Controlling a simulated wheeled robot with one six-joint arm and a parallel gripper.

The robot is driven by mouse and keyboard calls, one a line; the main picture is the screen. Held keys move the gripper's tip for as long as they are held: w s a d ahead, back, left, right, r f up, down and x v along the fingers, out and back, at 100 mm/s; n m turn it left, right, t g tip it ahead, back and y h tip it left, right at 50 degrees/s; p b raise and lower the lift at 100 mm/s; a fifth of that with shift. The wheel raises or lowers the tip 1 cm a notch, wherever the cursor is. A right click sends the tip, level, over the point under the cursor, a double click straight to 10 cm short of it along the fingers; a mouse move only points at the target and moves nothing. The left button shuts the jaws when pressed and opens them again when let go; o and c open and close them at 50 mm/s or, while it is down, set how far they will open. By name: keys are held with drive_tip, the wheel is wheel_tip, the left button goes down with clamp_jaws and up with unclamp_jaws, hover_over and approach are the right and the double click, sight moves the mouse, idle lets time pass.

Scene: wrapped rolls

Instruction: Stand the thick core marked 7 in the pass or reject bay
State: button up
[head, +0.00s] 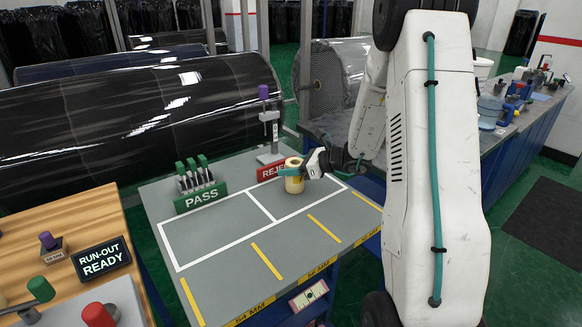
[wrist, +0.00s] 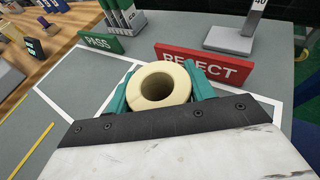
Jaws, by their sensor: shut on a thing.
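The thick core (head: 294,183) is a short cream roll, upright, with its hollow end facing up. My gripper (head: 291,172) is shut on it, with teal fingers on either side. In the wrist view the core (wrist: 160,87) sits between both fingers (wrist: 160,78). It is at the reject bay, near the back white line by the red REJECT sign (wrist: 205,65). I cannot tell whether its base touches the grey table (head: 215,235). No 7 is readable. The pass bay, left of the dividing line by the green PASS sign (head: 201,197), is empty.
A height gauge (head: 270,135) stands behind the REJECT sign. A rack of green-topped tools (head: 195,175) stands behind the PASS sign. A wooden bench (head: 85,225) at left carries a RUN-OUT READY display (head: 101,259). Large black wrapped rolls (head: 140,115) lie behind. The front of the table is clear.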

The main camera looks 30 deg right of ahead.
drive_tip(key=o, duration=1)
drive_tip(key=shift+f, duration=0.15)
drive_tip(key=shift+o, duration=0.2)
